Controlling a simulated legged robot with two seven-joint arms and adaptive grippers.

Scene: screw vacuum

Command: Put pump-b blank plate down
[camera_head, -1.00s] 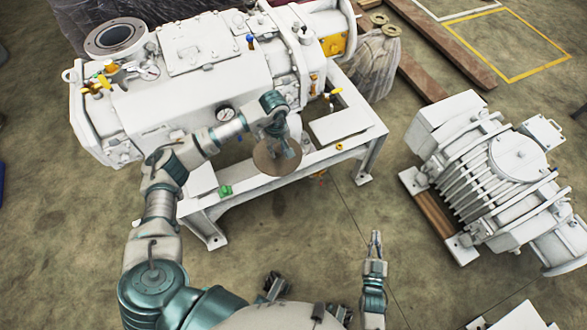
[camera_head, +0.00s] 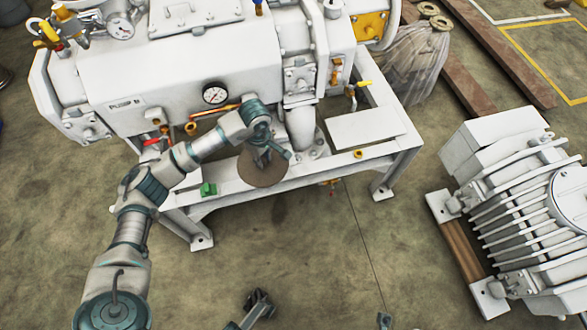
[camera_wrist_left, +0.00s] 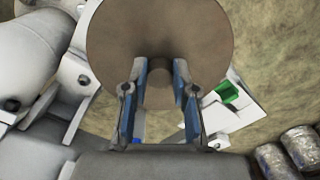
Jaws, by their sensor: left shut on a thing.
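The blank plate (camera_head: 258,172) is a flat brown disc. My left gripper (camera_head: 268,156) is shut on a small round knob at its middle. In the head view the plate overlaps the front rail of the white pump frame (camera_head: 330,170); I cannot tell whether it touches it. In the left wrist view the plate (camera_wrist_left: 160,30) fills the top middle, with the fingers of my left gripper (camera_wrist_left: 160,88) on either side of the knob.
The white pump (camera_head: 180,85) with gauge and valves stands behind my left gripper. A green block (camera_head: 208,189) sits on the frame, left of the plate. A second, ribbed white machine (camera_head: 520,215) stands at right. Bare floor (camera_head: 300,250) lies in front.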

